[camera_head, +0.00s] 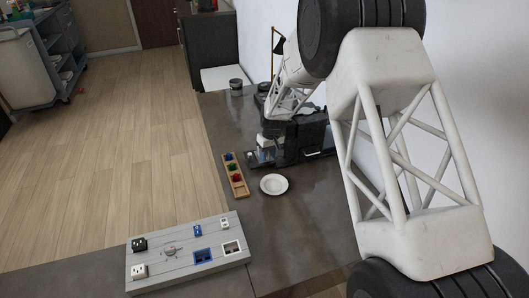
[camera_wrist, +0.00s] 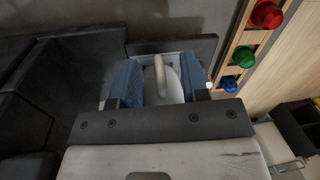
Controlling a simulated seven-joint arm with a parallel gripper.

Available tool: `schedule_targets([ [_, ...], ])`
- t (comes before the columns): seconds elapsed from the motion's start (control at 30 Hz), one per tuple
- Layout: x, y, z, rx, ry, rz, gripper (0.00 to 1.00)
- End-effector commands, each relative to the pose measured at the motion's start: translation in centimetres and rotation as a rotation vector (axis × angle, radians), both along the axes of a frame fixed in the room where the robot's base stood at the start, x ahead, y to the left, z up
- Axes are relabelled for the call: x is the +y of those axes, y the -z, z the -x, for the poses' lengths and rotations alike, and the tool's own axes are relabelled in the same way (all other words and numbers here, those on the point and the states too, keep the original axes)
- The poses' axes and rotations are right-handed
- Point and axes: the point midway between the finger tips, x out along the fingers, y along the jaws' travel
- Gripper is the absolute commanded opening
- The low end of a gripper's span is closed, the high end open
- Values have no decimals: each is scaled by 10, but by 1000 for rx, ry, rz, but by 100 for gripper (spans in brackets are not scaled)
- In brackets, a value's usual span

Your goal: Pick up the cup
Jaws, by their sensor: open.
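The white cup (camera_wrist: 172,85) shows in the wrist view, with its curved handle facing the camera. It sits between the two blue-padded fingers of my gripper (camera_wrist: 160,84), one finger on either side. The jaws are open, and I cannot tell whether either pad touches the cup. The cup's lower part is hidden by my gripper's palm. In the head view my gripper (camera_head: 262,150) is low at the front of a dark coffee machine (camera_head: 309,138). The cup is too small and covered there to make out clearly.
A white saucer (camera_head: 274,184) lies on the dark counter (camera_head: 300,215) near the machine. A wooden rack (camera_head: 240,190) with red, green and blue pieces stands left of it. A grey board (camera_head: 175,270) with sockets is at the front. Dark containers (camera_head: 236,85) stand behind.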

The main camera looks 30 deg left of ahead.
Motion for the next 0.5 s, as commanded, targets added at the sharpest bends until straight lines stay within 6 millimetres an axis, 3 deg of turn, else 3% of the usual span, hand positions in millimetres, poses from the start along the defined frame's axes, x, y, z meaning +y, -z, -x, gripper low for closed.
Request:
schedule_targets([
  [0.1,0,0,0,0,0,0,41],
  [0.37,0,0,0,0,0,0,3],
  [0.5,0,0,0,0,0,0,0],
])
